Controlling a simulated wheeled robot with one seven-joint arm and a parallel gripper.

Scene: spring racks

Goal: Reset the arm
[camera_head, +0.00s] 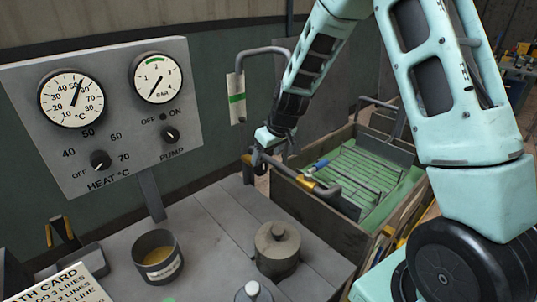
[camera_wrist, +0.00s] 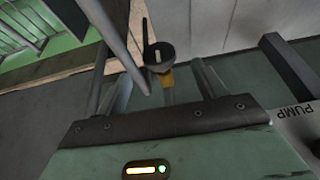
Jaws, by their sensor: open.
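My pale green arm reaches from the upper right of the head view. My gripper (camera_head: 268,152) hangs at the near left corner of a grey tank (camera_head: 335,226). In the wrist view my gripper (camera_wrist: 155,75) has its two fingers spread apart. A dark round knob with a yellow part below it (camera_wrist: 159,55) shows between and beyond the fingers. I cannot tell whether they touch it. I see nothing held. A grey bar crosses the upper left of the wrist view.
A control panel (camera_head: 120,165) with two gauges and HEAT and PUMP knobs stands at left. The bench holds a pot of brown stuff (camera_head: 158,256), a lidded pot (camera_head: 277,249) and a card (camera_head: 70,286). A green-lined rack (camera_head: 365,170) sits in the tank. A bent pipe is on the wall.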

